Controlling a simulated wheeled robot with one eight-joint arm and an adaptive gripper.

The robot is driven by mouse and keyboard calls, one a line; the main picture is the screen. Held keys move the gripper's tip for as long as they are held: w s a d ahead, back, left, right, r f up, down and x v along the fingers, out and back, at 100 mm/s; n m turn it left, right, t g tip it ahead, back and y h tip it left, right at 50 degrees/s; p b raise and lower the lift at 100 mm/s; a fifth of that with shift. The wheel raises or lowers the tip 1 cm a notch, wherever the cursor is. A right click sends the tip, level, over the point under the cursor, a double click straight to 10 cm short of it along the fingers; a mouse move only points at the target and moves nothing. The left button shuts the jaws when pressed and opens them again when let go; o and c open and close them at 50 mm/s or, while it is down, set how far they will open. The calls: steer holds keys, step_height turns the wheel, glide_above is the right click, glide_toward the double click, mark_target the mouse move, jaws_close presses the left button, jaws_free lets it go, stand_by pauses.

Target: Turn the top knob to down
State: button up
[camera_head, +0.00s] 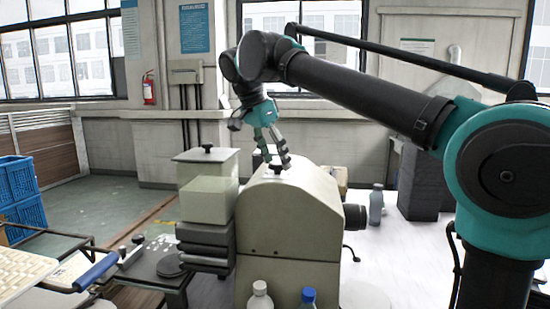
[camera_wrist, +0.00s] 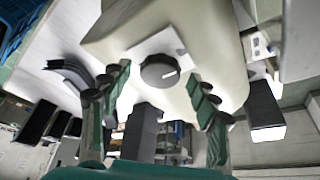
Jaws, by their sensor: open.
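The knob (camera_wrist: 158,71) is dark and round, with a short white mark toward its right side in the wrist view. It sits on a white plate (camera_wrist: 150,46) on top of the cream machine housing (camera_wrist: 210,35). In the head view the knob (camera_head: 277,168) is a small dark spot on the housing (camera_head: 290,215), partly hidden by a finger. My gripper (camera_head: 276,157) points down just over it. In the wrist view my gripper (camera_wrist: 160,75) is open, with one finger on each side of the knob and visible gaps between. I cannot tell the exact height of the fingertips.
A smaller box with a dark knob (camera_head: 208,147) stands left of the housing. Two bottles (camera_head: 260,296) (camera_head: 308,297) stand in front, and a grey bottle (camera_head: 376,204) stands to the right. Blue crates (camera_head: 18,190) are at far left. The white table at right has free room.

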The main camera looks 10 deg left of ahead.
steer(key=c, duration=1.2)
steer(key=shift+o, duration=0.2)
